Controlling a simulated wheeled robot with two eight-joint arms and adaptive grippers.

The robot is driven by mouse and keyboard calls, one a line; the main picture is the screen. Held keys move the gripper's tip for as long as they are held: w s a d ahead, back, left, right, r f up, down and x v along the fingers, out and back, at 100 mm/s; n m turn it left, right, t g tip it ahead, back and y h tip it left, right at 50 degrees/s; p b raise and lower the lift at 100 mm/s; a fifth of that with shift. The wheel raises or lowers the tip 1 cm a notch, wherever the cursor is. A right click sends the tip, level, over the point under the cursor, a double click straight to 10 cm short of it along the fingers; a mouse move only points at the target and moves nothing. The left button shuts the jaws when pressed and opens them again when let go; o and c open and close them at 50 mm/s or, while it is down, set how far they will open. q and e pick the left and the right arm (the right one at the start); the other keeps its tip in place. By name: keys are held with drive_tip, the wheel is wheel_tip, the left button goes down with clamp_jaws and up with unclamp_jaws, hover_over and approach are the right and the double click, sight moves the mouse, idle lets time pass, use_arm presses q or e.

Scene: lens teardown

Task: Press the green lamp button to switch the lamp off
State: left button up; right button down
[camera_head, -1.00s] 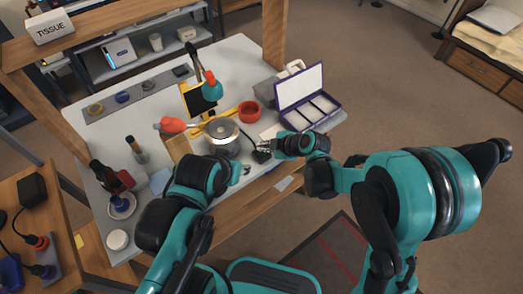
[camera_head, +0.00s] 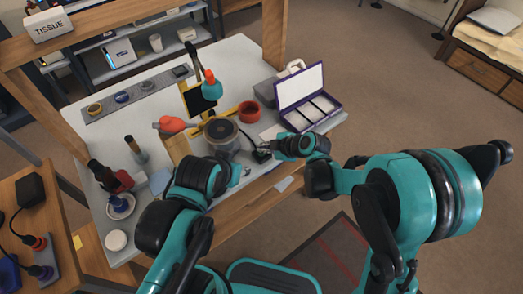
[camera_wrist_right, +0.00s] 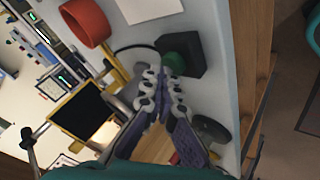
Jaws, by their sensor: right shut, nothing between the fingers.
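The green lamp button (camera_wrist_right: 186,68) sits on a small black box (camera_wrist_right: 205,55) in the right wrist view. My right gripper (camera_wrist_right: 172,68) is shut and empty, with its fingertips at the button and overlapping its lower edge; I cannot tell whether they press it. In the head view the black box (camera_head: 261,156) is near the table's front edge, beside my right gripper (camera_head: 268,146). The lamp (camera_head: 211,86) has a teal and red head, and the area below it looks unlit. My left gripper (camera_head: 243,174) is at the front edge, its fingers mostly hidden.
A round jar (camera_head: 221,133) stands left of the box. A red ring-shaped container (camera_head: 249,111) and an open purple case (camera_head: 309,106) are behind and to the right. A black cable runs to the box. Free tabletop is narrow around the grippers.

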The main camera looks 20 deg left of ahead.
drive_tip(key=shift+r, duration=0.35)
drive_tip(key=shift+r, duration=0.1)
wheel_tip(320, 180, up, 6)
drive_tip(key=p, duration=0.4)
drive_tip(key=shift+p, duration=0.35)
